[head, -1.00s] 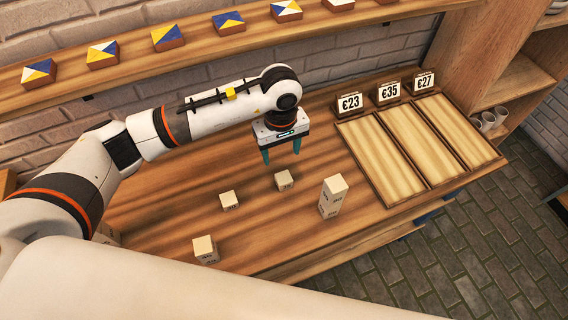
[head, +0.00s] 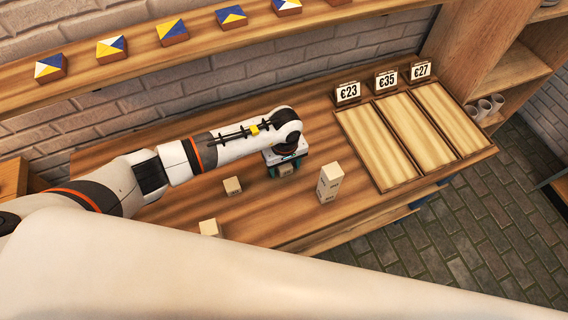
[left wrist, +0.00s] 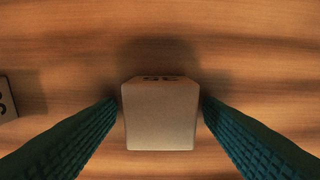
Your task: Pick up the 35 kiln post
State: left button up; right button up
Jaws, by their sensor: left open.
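The kiln post marked 35 (left wrist: 158,115) is a pale block on the wooden table, between the two teal fingers of my left gripper (left wrist: 160,120) in the left wrist view. The fingers are open, one on each side of it. In the head view my left gripper (head: 285,170) is low over the table, and the post (head: 286,170) is mostly hidden beneath it. The number shows on the block's far face in the wrist view. My right gripper is not in view.
Other small posts stand to the left (head: 232,186) and nearer (head: 210,228). A three-lane tray (head: 376,145) with price cards (head: 386,80) lies at the right. A shelf of painted tiles (head: 173,32) runs behind.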

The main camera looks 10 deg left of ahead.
pick_arm(q)
jog(key=shift+w, duration=0.1)
jog(key=c, duration=1.1)
